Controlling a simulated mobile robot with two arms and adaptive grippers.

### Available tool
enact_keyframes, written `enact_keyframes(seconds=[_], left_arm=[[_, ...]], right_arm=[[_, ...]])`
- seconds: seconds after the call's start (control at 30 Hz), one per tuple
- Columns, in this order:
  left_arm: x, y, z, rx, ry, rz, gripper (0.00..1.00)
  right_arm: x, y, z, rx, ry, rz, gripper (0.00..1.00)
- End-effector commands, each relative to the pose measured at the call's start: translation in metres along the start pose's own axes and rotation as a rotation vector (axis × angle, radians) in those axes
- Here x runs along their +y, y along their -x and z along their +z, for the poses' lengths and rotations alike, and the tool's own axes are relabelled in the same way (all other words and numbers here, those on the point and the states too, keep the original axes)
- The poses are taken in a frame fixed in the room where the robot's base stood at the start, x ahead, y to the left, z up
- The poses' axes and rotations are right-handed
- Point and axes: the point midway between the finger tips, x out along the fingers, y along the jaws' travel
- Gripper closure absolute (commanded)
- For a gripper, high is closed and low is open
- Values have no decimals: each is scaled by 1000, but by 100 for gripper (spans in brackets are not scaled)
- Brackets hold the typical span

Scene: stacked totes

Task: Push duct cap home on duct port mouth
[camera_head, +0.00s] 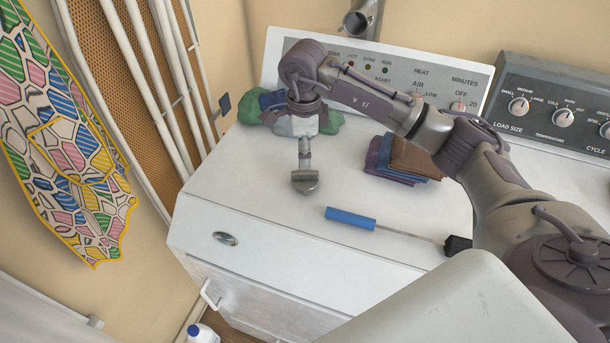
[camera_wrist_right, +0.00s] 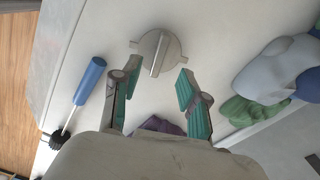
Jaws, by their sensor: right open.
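The duct cap (camera_head: 305,183) is a small round grey metal cap on the white dryer top. In the right wrist view the cap (camera_wrist_right: 152,46) shows as a disc with a raised bar across it and small side tabs. My right gripper (camera_head: 305,150) points down just above or beside the cap; its fingers (camera_wrist_right: 153,84) are open and empty, apart from it in the wrist view. The duct port mouth (camera_head: 355,22) is the open end of a grey metal pipe on the wall behind the dryer. My left gripper is not in view.
A blue-handled brush (camera_head: 350,218) lies on the dryer top (camera_head: 255,205). Folded cloths (camera_head: 405,158) lie to the right, and a heap of green, blue and white cloths (camera_head: 333,122) lies behind my gripper. The control panel (camera_head: 425,75) rises at the back, below the pipe.

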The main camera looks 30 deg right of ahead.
Motion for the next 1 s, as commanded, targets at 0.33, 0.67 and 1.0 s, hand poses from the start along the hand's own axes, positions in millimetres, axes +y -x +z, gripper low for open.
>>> enact_keyframes(seconds=[0.33,0.67,1.0], left_arm=[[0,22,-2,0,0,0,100],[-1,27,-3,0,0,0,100],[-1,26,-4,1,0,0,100]], right_arm=[[2,-33,-2,1,0,7,56],[0,-61,-2,-2,2,0,56],[0,-61,-2,-2,2,0,93]])
